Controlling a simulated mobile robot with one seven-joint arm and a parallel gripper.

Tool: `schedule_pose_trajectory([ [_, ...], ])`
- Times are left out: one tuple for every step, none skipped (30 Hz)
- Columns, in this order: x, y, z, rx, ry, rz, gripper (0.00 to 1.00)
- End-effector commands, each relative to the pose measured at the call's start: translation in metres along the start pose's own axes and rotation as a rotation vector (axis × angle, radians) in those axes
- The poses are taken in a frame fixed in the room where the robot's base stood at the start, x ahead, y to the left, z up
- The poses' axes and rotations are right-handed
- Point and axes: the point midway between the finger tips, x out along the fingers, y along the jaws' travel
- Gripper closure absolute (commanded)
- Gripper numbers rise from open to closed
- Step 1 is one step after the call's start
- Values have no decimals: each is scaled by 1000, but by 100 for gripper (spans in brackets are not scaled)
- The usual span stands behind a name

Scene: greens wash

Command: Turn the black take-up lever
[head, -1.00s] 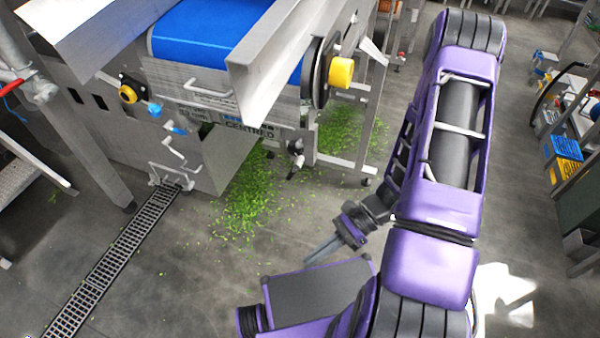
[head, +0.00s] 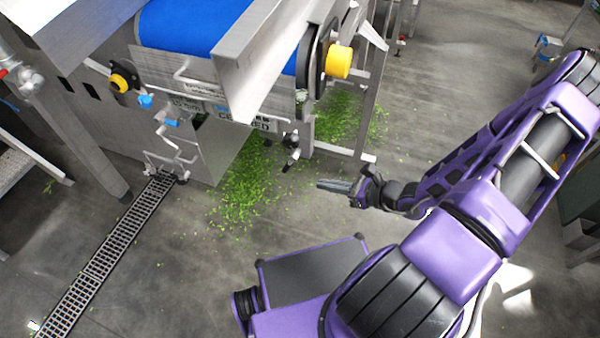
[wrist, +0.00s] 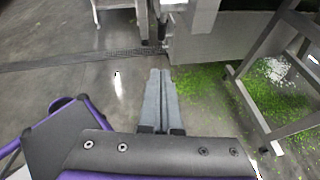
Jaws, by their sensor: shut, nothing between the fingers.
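The black take-up lever (head: 291,153) hangs below the right end of the conveyor frame in the head view, next to the sign plate. It is small there, and I cannot tell its exact angle. My gripper (head: 321,185) is to the lower right of the lever in the head view, pointing left, with a gap between them. In the wrist view the two grey fingers of my gripper (wrist: 159,73) lie side by side, shut and empty.
The conveyor has a blue belt (head: 205,27), a yellow roller cap (head: 338,61) and a steel guard (head: 265,60). Spilled greens (head: 245,185) cover the floor under it. A drain grate (head: 100,265) runs at left. A steel leg (head: 368,105) stands right of the lever.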

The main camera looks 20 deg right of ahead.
Motion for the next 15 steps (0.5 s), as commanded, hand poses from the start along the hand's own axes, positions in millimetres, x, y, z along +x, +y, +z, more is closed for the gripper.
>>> schedule_pose_trajectory([
  [14, 1, -2, 0, -1, 4, 100],
  [20, 1, -1, 1, -2, 4, 100],
  [29, 2, -1, 1, -2, 5, 100],
  [35, 1, -2, 1, -1, 4, 100],
  [41, 1, -1, 1, -2, 5, 100],
  [49, 1, -1, 1, -2, 4, 100],
  [54, 1, -1, 0, -1, 4, 100],
  [57, 0, 5, -2, -1, 2, 100],
  [61, 0, 11, -2, -1, 2, 100],
  [64, 1, 14, -2, -1, 2, 100],
  [66, 1, 16, -2, 0, 3, 100],
  [70, 1, 19, -2, 1, 2, 100],
  [72, 1, 21, -2, 0, 2, 100],
  [73, 1, 23, -2, 0, 2, 100],
  [75, 1, 25, -2, 0, 2, 100],
])
